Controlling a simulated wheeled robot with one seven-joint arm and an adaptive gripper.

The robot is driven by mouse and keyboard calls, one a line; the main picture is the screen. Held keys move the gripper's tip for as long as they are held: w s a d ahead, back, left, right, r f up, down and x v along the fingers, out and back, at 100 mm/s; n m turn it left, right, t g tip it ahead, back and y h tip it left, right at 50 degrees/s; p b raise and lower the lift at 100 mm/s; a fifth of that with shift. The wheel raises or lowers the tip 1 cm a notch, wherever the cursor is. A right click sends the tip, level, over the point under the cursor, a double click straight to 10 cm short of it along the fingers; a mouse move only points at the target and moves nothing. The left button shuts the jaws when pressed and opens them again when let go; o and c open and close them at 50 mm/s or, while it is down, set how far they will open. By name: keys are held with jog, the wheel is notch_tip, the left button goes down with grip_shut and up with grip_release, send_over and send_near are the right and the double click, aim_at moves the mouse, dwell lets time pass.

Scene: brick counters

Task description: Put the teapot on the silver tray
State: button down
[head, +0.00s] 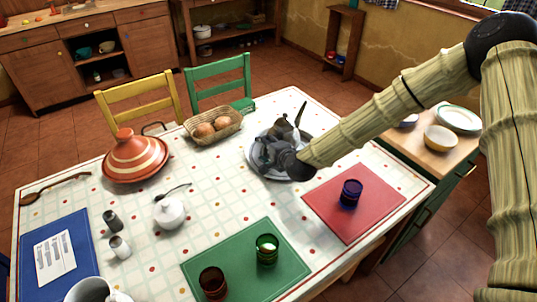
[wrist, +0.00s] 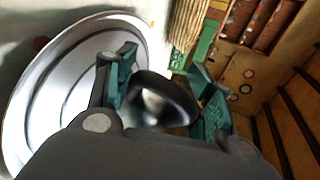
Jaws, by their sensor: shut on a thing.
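The silver tray (head: 275,177) lies on the tiled table, right of the bread basket. My gripper (head: 272,150) is above the tray and hides much of it. A dark, shiny metal thing, which I take to be the teapot (head: 284,130), is at the gripper, with a dark slim part sticking up. In the wrist view a rounded dark part of the teapot (wrist: 160,98) sits between the green-padded fingers of my gripper (wrist: 163,88), which are shut on it. The tray (wrist: 62,85) shows to the left there. I cannot tell whether the teapot touches the tray.
A red mat (head: 345,220) with a blue cup (head: 351,192) lies to the right. A green mat (head: 225,270) with two cups is in front. A striped tagine (head: 137,158), a bread basket (head: 213,126) and a white lidded pot (head: 170,212) stand to the left.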

jog(key=shift+w+a+r, duration=0.1)
jog(key=shift+w+a, duration=0.05)
jog(key=shift+w, duration=0.3)
jog(key=shift+f+p, duration=0.6)
jog(key=shift+f, duration=1.15)
jog(key=c, duration=0.5)
grip_release()
jog(key=shift+s+f, duration=0.1)
jog(key=shift+c, duration=0.2)
jog(key=shift+s, duration=0.1)
jog(key=b+v, duration=0.2)
jog(key=v, duration=1)
